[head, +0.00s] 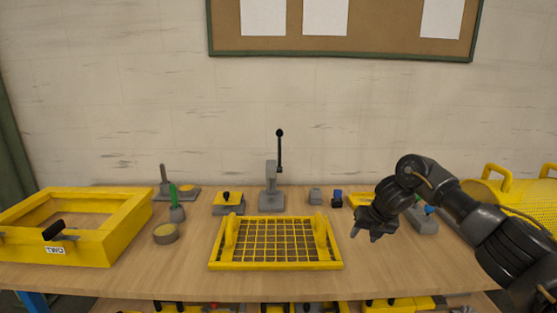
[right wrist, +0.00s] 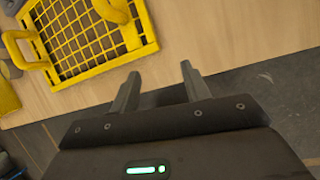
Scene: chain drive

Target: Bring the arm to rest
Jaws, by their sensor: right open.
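My right arm reaches in from the right in the head view. Its gripper (head: 367,236) hangs above the table, just right of the yellow mesh tray, apart from it. In the right wrist view the gripper (right wrist: 157,84) has its two fingers spread with nothing between them but bare table top and the table's edge. My left gripper does not show in either view.
The yellow mesh tray (head: 226,266) with two upright handles lies at the table's front middle. A large yellow frame box (head: 82,250) stands at left. A grey lever press (head: 271,200) stands behind the tray. A yellow perforated basket (head: 530,203) is at far right.

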